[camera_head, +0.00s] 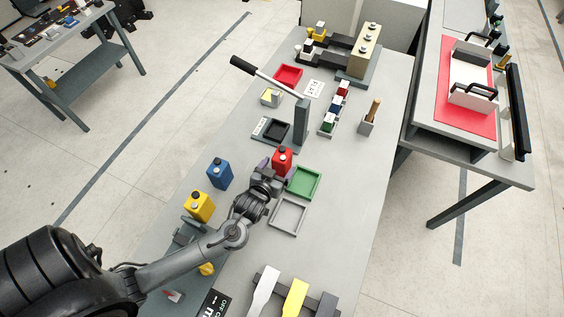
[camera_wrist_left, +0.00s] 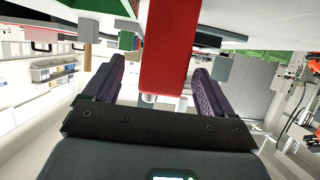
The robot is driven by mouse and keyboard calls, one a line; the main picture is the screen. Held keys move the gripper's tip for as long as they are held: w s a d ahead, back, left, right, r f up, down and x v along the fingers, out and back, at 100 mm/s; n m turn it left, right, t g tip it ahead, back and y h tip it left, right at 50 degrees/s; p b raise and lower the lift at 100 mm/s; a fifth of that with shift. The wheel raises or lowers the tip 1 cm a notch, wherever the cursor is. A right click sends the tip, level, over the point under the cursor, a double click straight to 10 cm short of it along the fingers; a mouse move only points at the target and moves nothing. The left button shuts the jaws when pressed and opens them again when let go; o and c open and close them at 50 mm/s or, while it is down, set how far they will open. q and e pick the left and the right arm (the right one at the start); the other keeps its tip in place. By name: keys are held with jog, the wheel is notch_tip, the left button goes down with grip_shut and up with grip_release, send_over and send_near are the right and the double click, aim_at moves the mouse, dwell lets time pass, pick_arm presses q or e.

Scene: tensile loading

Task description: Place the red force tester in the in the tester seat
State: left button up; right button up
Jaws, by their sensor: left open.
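In the left wrist view the tester (camera_wrist_left: 167,45) shows between the two spread purple-padded fingers of my left gripper (camera_wrist_left: 155,82), with a gap visible beside the fingers. A black square recess (camera_head: 273,130) in a grey base beside the lever stand looks like the tester seat and appears empty. My right gripper is out of view.
A blue tester (camera_head: 220,174) and a yellow tester (camera_head: 199,206) stand to the left. A green tray (camera_head: 303,183) and a grey tray (camera_head: 288,216) lie at the right. A lever stand (camera_head: 301,122) with a long white arm rises behind the red tester.

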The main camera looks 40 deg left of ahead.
pick_arm(q)
jog(key=shift+x, duration=2.45)
jog(key=shift+s+a, duration=0.1)
jog(key=shift+a, duration=0.1)
jog(key=shift+r, duration=0.1)
jog(key=c, duration=1.4)
